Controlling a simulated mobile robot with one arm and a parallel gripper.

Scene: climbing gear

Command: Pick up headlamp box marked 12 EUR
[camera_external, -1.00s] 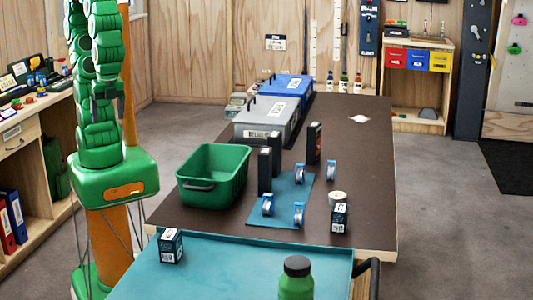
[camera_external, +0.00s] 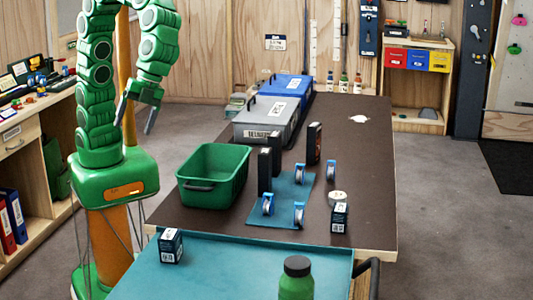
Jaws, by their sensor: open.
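A small dark blue and white box (camera_external: 171,246) stands on the teal surface at the front left of the table. A similar small box (camera_external: 339,218) stands on the brown tabletop at the right, in front of a round white roll. Their print is too small to read, so I cannot tell which is the headlamp box marked 12 EUR. My gripper (camera_external: 136,114) is open and empty, high at the left. It points downward, well above and behind the front left box, and left of the green bin.
A green bin (camera_external: 186,186) stands on the brown table (camera_external: 365,165). Tall dark boxes (camera_external: 314,144) and blue-and-white rolls (camera_external: 299,214) stand around a blue mat (camera_external: 281,201). A grey case (camera_external: 268,117) and blue case (camera_external: 288,87) are behind. A green bottle (camera_external: 296,280) stands in front.

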